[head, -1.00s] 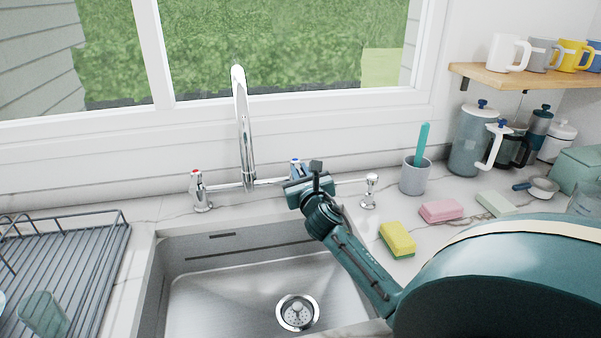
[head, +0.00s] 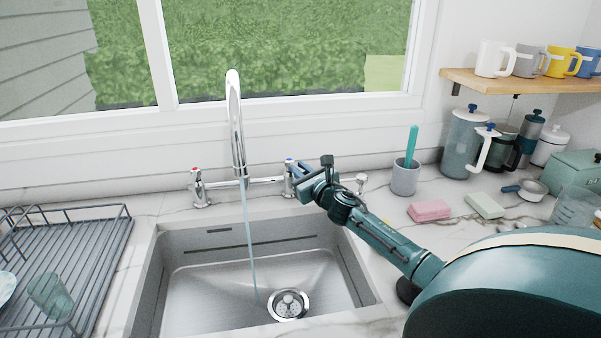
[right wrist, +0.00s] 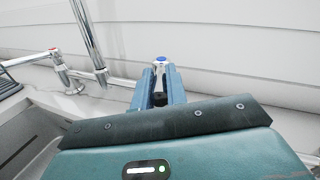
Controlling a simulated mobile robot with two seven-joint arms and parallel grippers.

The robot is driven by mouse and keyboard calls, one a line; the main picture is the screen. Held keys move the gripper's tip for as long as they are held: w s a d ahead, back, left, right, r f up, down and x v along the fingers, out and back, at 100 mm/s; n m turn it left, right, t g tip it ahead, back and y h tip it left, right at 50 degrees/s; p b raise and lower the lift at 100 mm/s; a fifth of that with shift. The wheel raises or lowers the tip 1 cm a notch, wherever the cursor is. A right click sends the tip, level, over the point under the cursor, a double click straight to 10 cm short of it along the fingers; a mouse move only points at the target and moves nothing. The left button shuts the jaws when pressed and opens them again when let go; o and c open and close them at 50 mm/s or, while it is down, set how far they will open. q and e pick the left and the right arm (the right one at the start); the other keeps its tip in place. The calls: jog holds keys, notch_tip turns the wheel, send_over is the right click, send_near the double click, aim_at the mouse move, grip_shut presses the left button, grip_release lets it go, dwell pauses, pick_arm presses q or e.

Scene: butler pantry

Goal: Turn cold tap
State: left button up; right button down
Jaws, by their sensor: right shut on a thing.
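The cold tap (head: 288,181) stands right of the tall chrome spout (head: 237,125), behind the sink. Its blue-marked cap (right wrist: 160,59) shows in the right wrist view between the two blue fingers. My right gripper (head: 301,172), also in the right wrist view (right wrist: 160,74), is shut on the cold tap's handle, which is mostly hidden by the fingers. A thin stream of water (head: 250,240) runs from the spout into the sink (head: 200,300), close to the drain. The red-marked hot tap (head: 199,187) stands left of the spout. My left gripper is out of view.
A dish rack (head: 75,255) with a glass (head: 48,296) stands at left. A grey cup with a teal brush (head: 405,178), a pink sponge (head: 429,210) and a pale green sponge (head: 484,205) are at right. A soap dispenser (head: 361,182) stands behind my right gripper.

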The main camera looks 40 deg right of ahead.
jog(key=shift+d+n+y, duration=0.1)
jog(key=shift+n+y, duration=0.2)
jog(key=shift+y, duration=0.2)
jog(key=shift+r, duration=0.1)
jog(key=c, duration=1.4)
grip_release()
jog(key=s+a+b, duration=0.1)
jog(key=s, duration=1.2)
jog(key=shift+a+b, duration=0.25)
jog(key=shift+b, duration=0.05)
